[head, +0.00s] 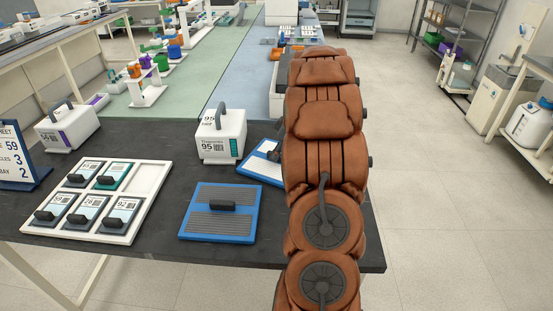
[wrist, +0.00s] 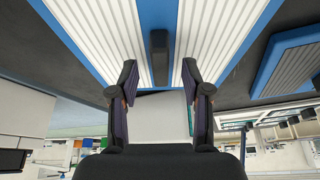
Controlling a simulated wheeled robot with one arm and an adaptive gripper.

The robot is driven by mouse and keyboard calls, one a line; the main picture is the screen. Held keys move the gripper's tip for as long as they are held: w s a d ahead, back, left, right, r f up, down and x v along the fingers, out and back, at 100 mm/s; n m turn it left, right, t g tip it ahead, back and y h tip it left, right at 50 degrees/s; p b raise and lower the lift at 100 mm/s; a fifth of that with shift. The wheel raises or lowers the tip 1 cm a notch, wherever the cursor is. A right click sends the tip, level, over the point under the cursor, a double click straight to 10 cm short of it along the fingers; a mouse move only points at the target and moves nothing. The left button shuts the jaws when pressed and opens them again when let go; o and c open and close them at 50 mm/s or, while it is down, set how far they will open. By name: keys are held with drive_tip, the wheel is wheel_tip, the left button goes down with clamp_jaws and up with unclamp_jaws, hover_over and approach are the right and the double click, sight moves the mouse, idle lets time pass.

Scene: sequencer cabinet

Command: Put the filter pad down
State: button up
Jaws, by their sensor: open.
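A white-pleated filter pad (wrist: 215,35) with a blue frame fills the upper part of the wrist view. Its black handle (wrist: 158,55) stands in the middle of it. My gripper (wrist: 160,82) is open, its fingers apart to the left and right of the handle's line. I cannot tell how far the fingertips are from the handle. In the head view this pad (head: 262,165) lies tilted on the dark table, partly hidden by my arm, which also hides my gripper. A second blue-framed pad with grey pleats (head: 194,222) lies flat nearer the front; it also shows in the wrist view (wrist: 292,65).
A white carrier box (head: 219,148) marked 95 stands behind the pads. A white tray (head: 148,190) with several handled cartridges lies to the left, and another white box (head: 66,130) stands behind it. A blue sign (head: 12,155) stands at the far left.

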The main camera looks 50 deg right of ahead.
drive_tip(key=shift+w+a+f, duration=0.1)
drive_tip(key=shift+f, duration=0.35)
clamp_jaws()
